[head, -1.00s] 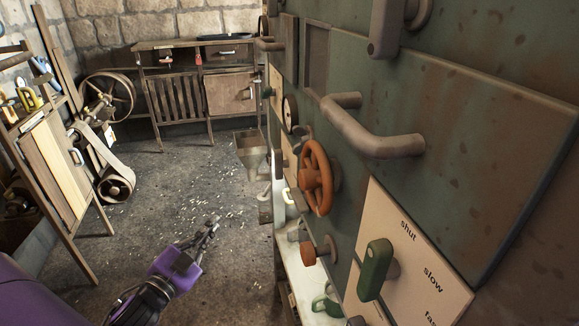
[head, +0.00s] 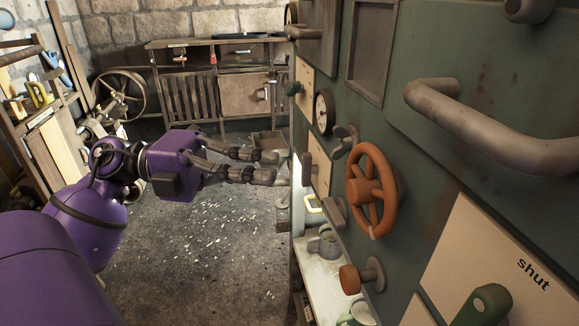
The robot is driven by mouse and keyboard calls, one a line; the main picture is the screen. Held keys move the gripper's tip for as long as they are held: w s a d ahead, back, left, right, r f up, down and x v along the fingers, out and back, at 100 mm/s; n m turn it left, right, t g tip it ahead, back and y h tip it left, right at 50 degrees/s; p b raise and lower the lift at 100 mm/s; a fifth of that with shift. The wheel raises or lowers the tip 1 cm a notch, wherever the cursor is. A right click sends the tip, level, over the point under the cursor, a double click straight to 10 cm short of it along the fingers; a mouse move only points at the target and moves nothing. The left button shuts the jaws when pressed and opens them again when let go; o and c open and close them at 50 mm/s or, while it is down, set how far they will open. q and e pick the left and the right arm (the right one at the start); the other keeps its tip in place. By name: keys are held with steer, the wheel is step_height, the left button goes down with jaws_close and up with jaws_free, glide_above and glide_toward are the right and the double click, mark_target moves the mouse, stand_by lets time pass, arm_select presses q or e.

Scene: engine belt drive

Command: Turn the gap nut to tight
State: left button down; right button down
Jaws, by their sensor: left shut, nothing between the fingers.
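A dark grey wing-shaped nut (head: 344,141) sits on the green panel, between a round gauge and an orange handwheel. It may be the gap nut; I can read no label for it. My left gripper (head: 270,167) is in front of the panel, left of the nut and a little lower in the picture. Its fingers point right towards the panel and are shut with nothing held. It appears apart from the nut. My right gripper is out of view.
The orange handwheel (head: 372,190), an orange knob (head: 360,277), the gauge (head: 323,112) and a thick grey handle (head: 480,125) stick out from the panel. A shelf (head: 318,268) with cups is below.

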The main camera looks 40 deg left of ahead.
mark_target(341, 142)
arm_select(q)
steer(key=p+x, duration=0.1)
steer(key=x, duration=0.8)
steer(key=shift+w+f, duration=0.1)
